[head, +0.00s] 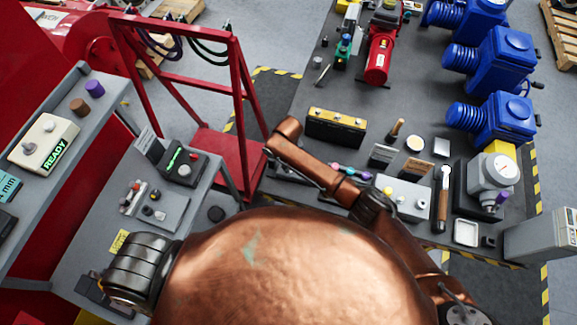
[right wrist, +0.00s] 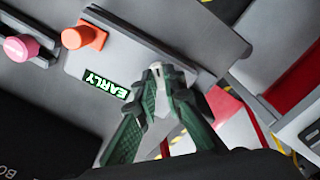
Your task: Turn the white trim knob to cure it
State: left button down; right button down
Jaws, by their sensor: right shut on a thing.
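In the right wrist view, my right gripper (right wrist: 162,76) is shut at the edge of a grey panel (right wrist: 130,52). Its green-padded fingers meet around the small white trim knob (right wrist: 156,67), and only the top of it shows. A green-lit display (right wrist: 106,82) beside it reads EARLY. In the head view, my copper-coloured arm fills the bottom middle, and I cannot make out the right gripper's fingers there. My left gripper is not in view.
In the right wrist view, an orange knob (right wrist: 84,37) and a pink knob (right wrist: 21,47) sit near the panel. In the head view, a beige box (head: 45,140) reading READY stands at left. A red frame (head: 238,100) and blue actuators (head: 500,60) stand beyond.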

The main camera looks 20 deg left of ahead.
jog(key=c, duration=2)
grip_release()
jog(key=shift+r, duration=0.1)
notch_tip(320, 180, up, 12)
jog(key=shift+f, duration=0.1)
jog(key=shift+f, duration=0.1)
